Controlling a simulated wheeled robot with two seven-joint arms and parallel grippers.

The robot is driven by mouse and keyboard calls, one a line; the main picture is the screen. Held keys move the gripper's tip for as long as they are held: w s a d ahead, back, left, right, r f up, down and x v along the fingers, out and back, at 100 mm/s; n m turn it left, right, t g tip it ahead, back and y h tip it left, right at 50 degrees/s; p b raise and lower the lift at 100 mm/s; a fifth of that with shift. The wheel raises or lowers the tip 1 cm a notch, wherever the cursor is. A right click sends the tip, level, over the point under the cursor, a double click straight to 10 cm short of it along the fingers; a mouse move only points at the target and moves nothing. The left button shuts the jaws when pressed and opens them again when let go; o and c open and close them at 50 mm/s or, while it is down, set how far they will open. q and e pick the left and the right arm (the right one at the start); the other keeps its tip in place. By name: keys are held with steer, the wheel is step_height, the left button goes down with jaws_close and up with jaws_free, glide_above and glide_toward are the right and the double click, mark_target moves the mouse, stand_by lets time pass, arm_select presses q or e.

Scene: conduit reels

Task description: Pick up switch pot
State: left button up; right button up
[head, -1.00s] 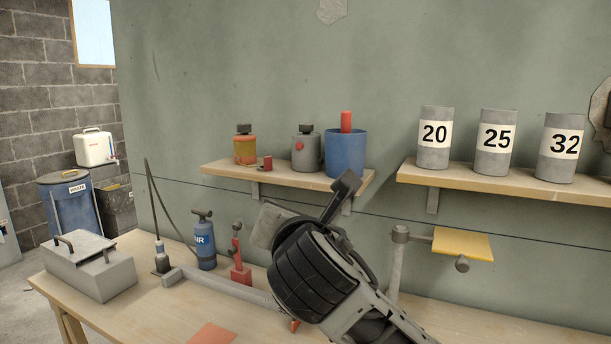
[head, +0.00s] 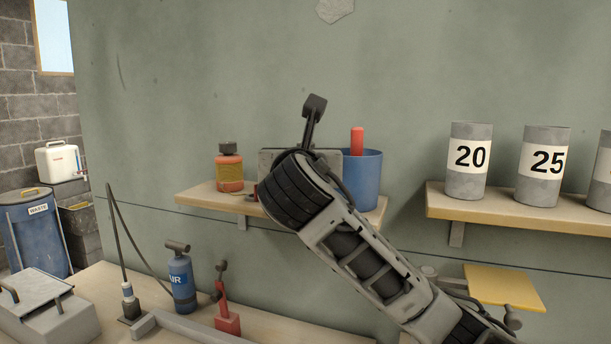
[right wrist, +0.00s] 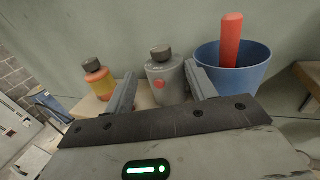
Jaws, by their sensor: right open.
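The grey pot with a black cap and a red button (right wrist: 164,78), which I take as the switch pot, stands upright on the shelf in the right wrist view. My right gripper (right wrist: 161,72) is open, with one finger on each side of the pot's picture. I cannot tell whether the fingers touch it. In the head view my right arm and hand hide the pot. My left gripper is in neither view.
On the same shelf (head: 205,197), an orange pot (head: 230,172) stands left and a blue tub (head: 364,178) with a red stick (head: 357,141) stands close right. Numbered grey cans (head: 468,161) stand on another shelf. Below is a bench with a blue air bottle (head: 182,282).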

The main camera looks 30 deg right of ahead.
steer(key=x, duration=0.6)
steer(key=shift+w+d+r+p, duration=0.15)
steer(key=shift+w+r+p, duration=0.05)
steer(key=shift+p, duration=0.2)
steer(key=shift+c, duration=0.4)
jaws_close()
steer(key=shift+r, duration=0.1)
